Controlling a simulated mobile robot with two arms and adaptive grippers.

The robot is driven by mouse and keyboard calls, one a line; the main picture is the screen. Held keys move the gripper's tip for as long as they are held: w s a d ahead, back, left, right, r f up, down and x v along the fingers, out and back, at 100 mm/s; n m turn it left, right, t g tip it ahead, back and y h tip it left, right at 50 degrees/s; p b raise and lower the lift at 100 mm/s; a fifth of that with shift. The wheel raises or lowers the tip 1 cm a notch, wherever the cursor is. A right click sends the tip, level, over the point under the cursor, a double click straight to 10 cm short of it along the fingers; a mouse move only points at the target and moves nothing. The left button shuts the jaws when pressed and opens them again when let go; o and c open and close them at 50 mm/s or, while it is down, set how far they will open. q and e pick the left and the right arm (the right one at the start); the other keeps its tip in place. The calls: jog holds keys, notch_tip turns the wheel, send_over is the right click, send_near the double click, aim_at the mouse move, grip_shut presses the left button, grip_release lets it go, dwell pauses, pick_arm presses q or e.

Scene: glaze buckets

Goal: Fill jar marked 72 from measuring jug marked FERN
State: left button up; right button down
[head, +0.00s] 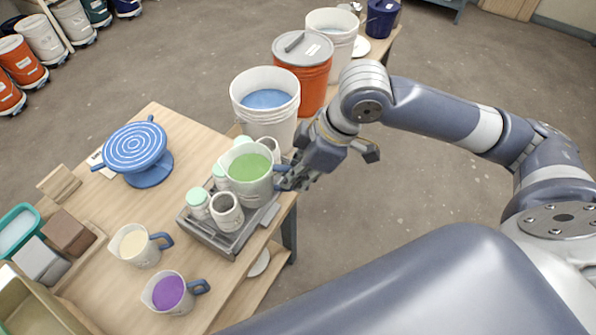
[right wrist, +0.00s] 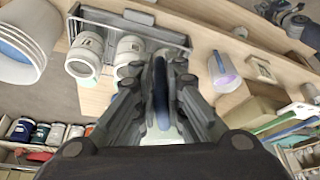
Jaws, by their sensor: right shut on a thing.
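My right gripper (head: 288,178) is shut on the blue handle of a white jug (head: 248,185) with green glaze in it. The jug is about upright, over the grey crate (head: 222,240), and hides part of the jars there. No FERN mark can be read. In the crate stand several white jars: an open one (head: 227,212) in front, one with a mint lid (head: 198,204), others behind the jug. No number 72 can be read. In the right wrist view the fingers (right wrist: 160,80) close around the blue handle, with labelled jars (right wrist: 84,60) beyond. My left gripper is out of view.
A jug with cream glaze (head: 138,248) and one with purple glaze (head: 170,293) stand at the table's front. A blue turntable (head: 145,160) is at the left. A bucket of blue glaze (head: 265,112) and an orange lidded bucket (head: 310,88) stand behind the crate.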

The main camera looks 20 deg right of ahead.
jog(key=shift+f+b, duration=0.3)
jog(key=shift+f, duration=0.15)
jog(key=g+h+p, duration=0.2)
jog(key=h, duration=0.1)
jog(key=shift+d+r+h, duration=0.1)
jog(key=shift+d+h, duration=0.2)
dwell(0.5)
dwell(0.4)
